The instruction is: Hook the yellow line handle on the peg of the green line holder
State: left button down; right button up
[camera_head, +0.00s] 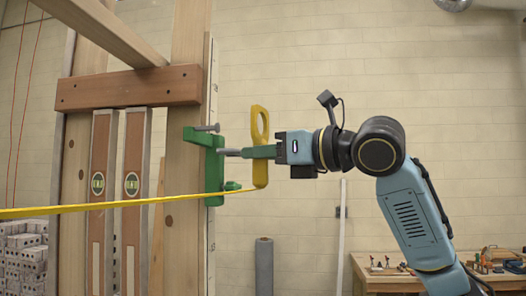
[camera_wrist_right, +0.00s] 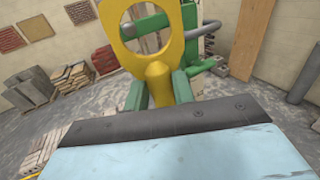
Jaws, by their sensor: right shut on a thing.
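The yellow line handle (camera_head: 260,176) stands upright, ring at the top, a yellow line running left from its lower end. My right gripper (camera_head: 258,152) is shut on the handle below the ring; the wrist view also shows the handle (camera_wrist_right: 158,78) between its green fingers (camera_wrist_right: 158,92). The green line holder (camera_head: 214,165) is fixed on the wooden post, left of the gripper. Its grey peg (camera_head: 229,152) points toward the handle. My left gripper is out of view.
A wooden frame with a crossbar (camera_head: 130,88) and two spirit levels (camera_head: 132,184) stands left of the holder. The yellow line (camera_head: 110,204) crosses in front of it. A workbench (camera_head: 385,275) is at lower right. Space right of the handle is open apart from my arm.

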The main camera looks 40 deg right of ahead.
jog(key=shift+w+a, duration=0.55)
jog(key=shift+w, duration=0.1)
jog(key=w+a+f, duration=0.1)
jog(key=w+a, duration=0.4)
jog(key=w, duration=0.1)
jog(key=shift+w+a+f, duration=0.25)
jog(key=shift+w+f, duration=0.05)
jog(key=shift+f, duration=0.05)
dwell(0.3)
jog(key=shift+f, duration=0.1)
dwell(0.6)
jog(key=o, duration=1.6)
jog(key=shift+o, duration=0.2)
jog(key=o, duration=0.5)
